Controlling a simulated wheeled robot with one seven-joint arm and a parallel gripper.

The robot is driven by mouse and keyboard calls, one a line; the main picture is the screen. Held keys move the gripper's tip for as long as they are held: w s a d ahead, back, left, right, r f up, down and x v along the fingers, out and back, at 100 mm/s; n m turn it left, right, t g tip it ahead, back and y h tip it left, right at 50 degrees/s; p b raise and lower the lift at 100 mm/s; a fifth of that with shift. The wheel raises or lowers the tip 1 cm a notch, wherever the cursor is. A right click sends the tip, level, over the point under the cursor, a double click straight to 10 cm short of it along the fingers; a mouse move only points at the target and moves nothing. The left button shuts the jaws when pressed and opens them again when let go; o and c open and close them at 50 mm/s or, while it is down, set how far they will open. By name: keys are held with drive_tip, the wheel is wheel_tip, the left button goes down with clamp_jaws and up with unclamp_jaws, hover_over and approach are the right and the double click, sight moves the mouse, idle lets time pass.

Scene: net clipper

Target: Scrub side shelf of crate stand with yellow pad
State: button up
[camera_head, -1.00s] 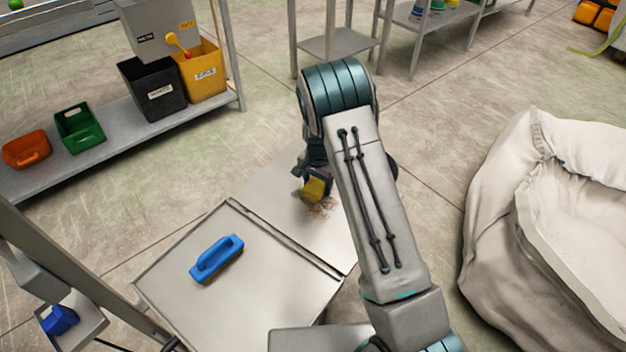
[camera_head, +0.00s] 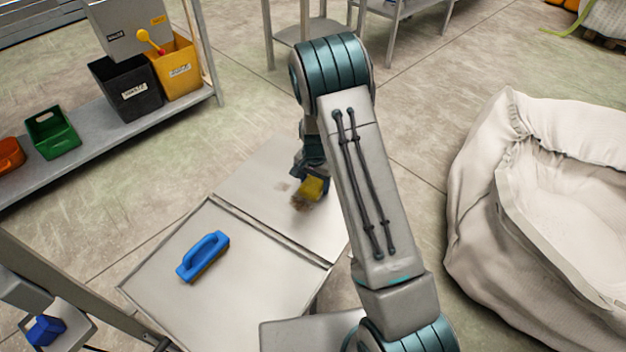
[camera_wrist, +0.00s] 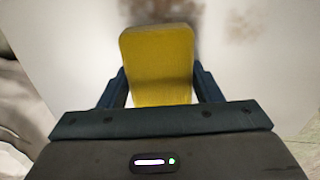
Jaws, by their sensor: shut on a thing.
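The yellow pad (camera_head: 313,188) is between the fingers of my gripper (camera_head: 308,178), low over the side shelf (camera_head: 262,172) of the crate stand. In the wrist view the pad (camera_wrist: 158,62) shows upright between the dark fingers of my gripper (camera_wrist: 160,88), which is shut on it. A brown stain (camera_head: 299,203) lies beside the pad on the grey shelf, with a fainter smudge to its left. In the wrist view brown marks (camera_wrist: 240,25) show beyond the pad. I cannot tell whether the pad touches the shelf.
A blue-handled brush (camera_head: 204,256) lies on the stand's main top (camera_head: 255,290), left of the seam. A big pale fabric sack (camera_head: 475,190) stands at right. A shelf (camera_head: 90,150) with bins is at upper left. Bare floor lies between.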

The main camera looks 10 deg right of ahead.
sight(318, 194)
drive_tip(key=shift+s+d+f, duration=0.15)
drive_tip(key=shift+s+d, duration=0.95)
drive_tip(key=shift+d, duration=0.15)
drive_tip(key=shift+s+a, duration=1.05)
drive_tip(key=shift+s, duration=0.1)
drive_tip(key=shift+w+a+r+p, duration=0.25)
drive_tip(key=shift+w+a+p, duration=0.1)
drive_tip(key=shift+w+a, duration=0.95)
drive_tip(key=shift+w+a+f, duration=0.15)
drive_tip(key=shift+w+a, duration=0.9)
drive_tip(key=shift+a, duration=0.2)
drive_tip(key=shift+w+a, duration=1.2)
drive_tip(key=shift+a, duration=0.2)
drive_tip(key=shift+w+a, duration=1.1)
drive_tip(key=shift+a, duration=0.2)
drive_tip(key=shift+s+a, duration=1)
drive_tip(key=shift+s, duration=0.1)
drive_tip(key=shift+s+d, duration=1.35)
drive_tip(key=shift+d, duration=0.25)
drive_tip(key=shift+s+d+f, duration=0.15)
drive_tip(key=shift+s+d, duration=1.15)
drive_tip(key=shift+d, duration=0.15)
drive_tip(key=shift+s+d+r, duration=0.15)
drive_tip(key=shift+s+d, duration=0.85)
drive_tip(key=shift+d, duration=0.15)
drive_tip(key=shift+s+d+r, duration=0.1)
drive_tip(key=shift+s+d, duration=0.9)
drive_tip(key=shift+d, duration=0.15)
